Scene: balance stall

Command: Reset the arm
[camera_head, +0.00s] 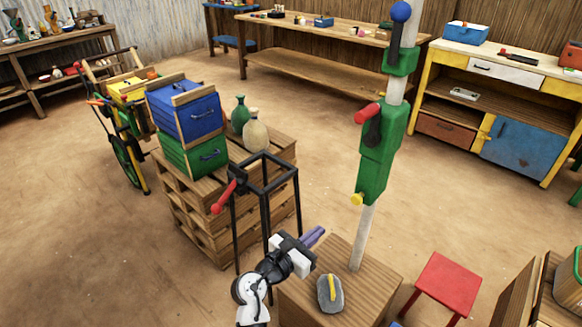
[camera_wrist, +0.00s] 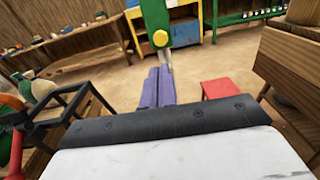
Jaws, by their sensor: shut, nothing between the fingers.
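My gripper (camera_head: 314,236) shows in the head view at the lower middle, on my white and black arm. Its purple fingers are together and empty. They also show side by side in the wrist view (camera_wrist: 158,88). The fingers are in the air, left of a white post (camera_head: 364,240) with green housings (camera_head: 380,150). A grey stone-like piece with a yellow bar (camera_head: 330,296) lies on the wooden box (camera_head: 375,275) at the post's foot, below and right of my gripper. The post also shows ahead of the fingers in the wrist view.
A black metal frame with a red handle (camera_head: 266,160) stands close left of my gripper. Behind it, wooden pallets (camera_head: 200,215) carry a blue crate (camera_head: 185,110), a green crate (camera_head: 195,157) and jugs. A red stool (camera_head: 446,283) is at the right. Bare floor (camera_head: 310,120) lies beyond.

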